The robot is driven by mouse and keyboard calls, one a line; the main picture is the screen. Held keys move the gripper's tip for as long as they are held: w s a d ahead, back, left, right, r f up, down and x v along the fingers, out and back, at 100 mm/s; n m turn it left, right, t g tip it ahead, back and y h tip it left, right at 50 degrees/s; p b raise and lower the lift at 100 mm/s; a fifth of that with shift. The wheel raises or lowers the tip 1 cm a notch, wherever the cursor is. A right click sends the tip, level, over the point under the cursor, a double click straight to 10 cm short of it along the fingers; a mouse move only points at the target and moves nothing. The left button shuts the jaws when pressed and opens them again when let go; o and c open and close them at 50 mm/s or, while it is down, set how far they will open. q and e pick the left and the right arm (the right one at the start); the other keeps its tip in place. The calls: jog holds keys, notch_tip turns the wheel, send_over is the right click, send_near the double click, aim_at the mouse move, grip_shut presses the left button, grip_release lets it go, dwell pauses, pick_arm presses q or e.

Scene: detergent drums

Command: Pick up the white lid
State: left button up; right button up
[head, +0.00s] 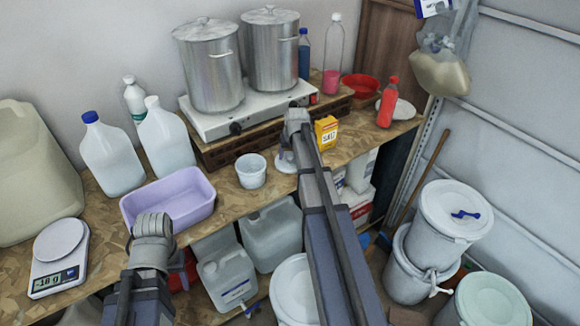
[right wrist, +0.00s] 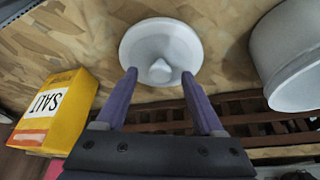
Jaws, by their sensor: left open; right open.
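The white lid (right wrist: 160,48), round with a small raised knob, lies on the wooden worktop in the right wrist view. In the head view the lid (head: 285,163) shows only in part behind my right gripper. My right gripper (right wrist: 159,74) is open, its two fingers pointing at the lid on either side of the knob. It holds nothing, and I cannot tell whether the fingers touch the lid. In the head view my right gripper (head: 297,122) is over the worktop between the white tub and the salt box. My left gripper (head: 152,226) is open in front of the purple basin.
A white tub (head: 251,172) stands left of the lid and a yellow salt box (head: 326,132) right of it. Behind are a hotplate (head: 225,121) with two steel pots. A purple basin (head: 170,200), jugs and a scale (head: 60,258) fill the left. Lidded drums (head: 455,212) stand at the right.

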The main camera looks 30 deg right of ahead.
jog(key=shift+w+f, duration=0.15)
jog(key=shift+f, duration=0.35)
jog(key=shift+r, duration=0.1)
jog(key=shift+c, duration=0.2)
grip_shut()
